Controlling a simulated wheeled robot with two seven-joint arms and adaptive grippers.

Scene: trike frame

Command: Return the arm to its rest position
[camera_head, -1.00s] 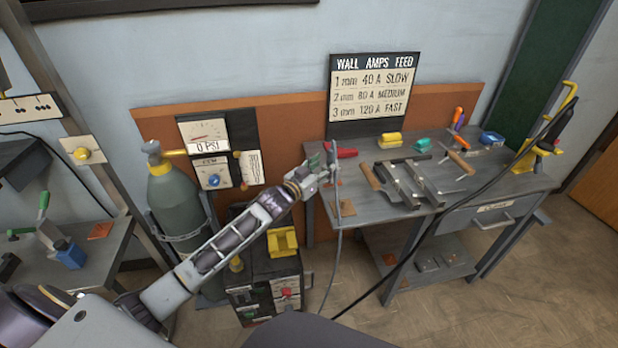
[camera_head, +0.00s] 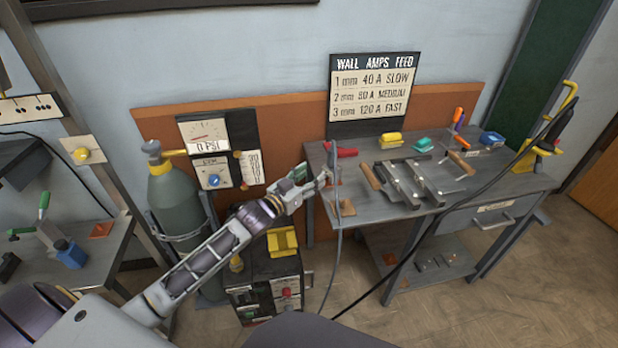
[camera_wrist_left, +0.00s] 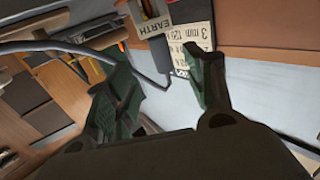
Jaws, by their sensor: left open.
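My left arm reaches from the lower left in the head view. Its gripper (camera_head: 328,178) is at the left edge of the workbench (camera_head: 345,228), beside the red-handled piece (camera_head: 345,152). In the left wrist view the two dark green fingers of the left gripper (camera_wrist_left: 165,88) stand apart with nothing gripped between them. A grey cable (camera_wrist_left: 75,48) runs past the left finger; whether it touches is unclear. My right gripper is not in view.
The gas cylinder (camera_head: 178,205) and the welding machine (camera_head: 265,280) stand close under my left arm. The bench holds metal tubes (camera_head: 400,185) and several tools. A black cable (camera_head: 420,245) hangs in front. A side table (camera_head: 95,265) is at left.

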